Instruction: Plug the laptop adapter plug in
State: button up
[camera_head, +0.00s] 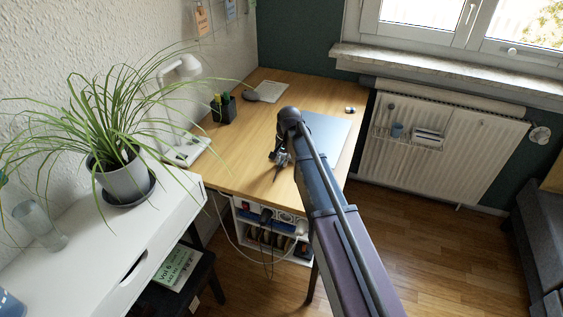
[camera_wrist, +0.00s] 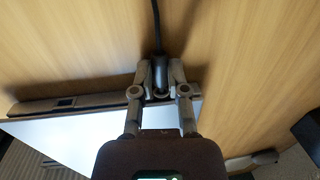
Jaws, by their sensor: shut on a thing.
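My gripper (camera_wrist: 160,80) is shut on a black plug (camera_wrist: 159,73), with a black cable (camera_wrist: 156,25) running up from it in the wrist view. In the head view my gripper (camera_head: 279,158) is low over the wooden desk, beside the grey laptop (camera_head: 332,132). The laptop's dark edge (camera_wrist: 75,102) and pale surface (camera_wrist: 65,130) lie just left of and below my fingers in the wrist view. A white power strip (camera_head: 285,217) with black plugs sits below the desk's front edge. Its free sockets are too small to tell.
A white desk (camera_head: 150,215) with a potted plant (camera_head: 122,175) stands at the left. On the wooden desk (camera_head: 240,145) are a black pen holder (camera_head: 223,109) and a white lamp (camera_head: 180,70). Cables hang below the front edge. A radiator (camera_head: 440,140) is at the right.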

jog(key=shift+w+d, duration=0.2)
jog(key=shift+w, duration=0.3)
dwell(0.3)
jog(key=o, duration=0.8)
jog(key=shift+r, duration=0.15)
jog(key=shift+d+r+p, duration=0.15)
jog(key=shift+r+p, duration=1.05)
jog(key=shift+p, duration=0.1)
jog(key=shift+d+r+p, duration=0.15)
jog(key=shift+r+p, duration=1.05)
jog(key=shift+p, duration=0.05)
jog(key=shift+f, duration=0.15)
